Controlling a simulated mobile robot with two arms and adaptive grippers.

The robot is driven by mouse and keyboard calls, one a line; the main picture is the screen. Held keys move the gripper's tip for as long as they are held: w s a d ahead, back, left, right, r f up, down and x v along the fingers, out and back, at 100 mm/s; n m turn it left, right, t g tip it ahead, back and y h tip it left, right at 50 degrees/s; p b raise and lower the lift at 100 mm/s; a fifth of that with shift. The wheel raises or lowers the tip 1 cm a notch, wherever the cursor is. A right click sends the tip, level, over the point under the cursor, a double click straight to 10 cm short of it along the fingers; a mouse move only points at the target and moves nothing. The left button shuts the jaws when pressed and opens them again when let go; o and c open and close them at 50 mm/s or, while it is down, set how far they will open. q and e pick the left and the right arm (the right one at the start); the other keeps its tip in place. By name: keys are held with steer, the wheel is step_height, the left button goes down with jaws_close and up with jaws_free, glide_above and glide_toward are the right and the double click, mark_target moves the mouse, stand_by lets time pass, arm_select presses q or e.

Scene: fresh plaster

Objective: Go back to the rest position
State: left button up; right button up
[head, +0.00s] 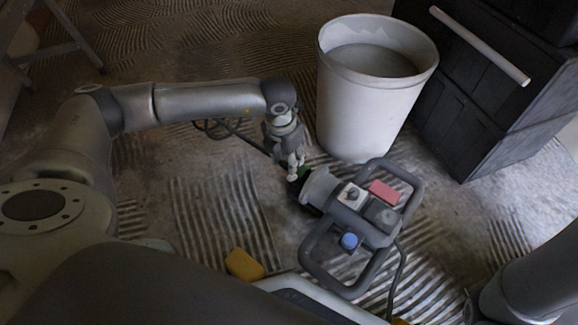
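My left arm comes in from the left and reaches across the floor. Part of my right arm shows at the lower right edge. Its gripper is out of view.
A white bucket (362,115) with grey contents stands just behind the tool. A black cabinet (475,105) with a pale bar handle is at the upper right. A yellow block (244,265) lies near the front. The ridged floor (215,205) is clear left of the tool.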

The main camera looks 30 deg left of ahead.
arm_select(q)
step_height(320, 180, up, 2)
steer(key=shift+s+r, duration=0.1)
steer(key=shift+s, duration=0.05)
stand_by(0.5)
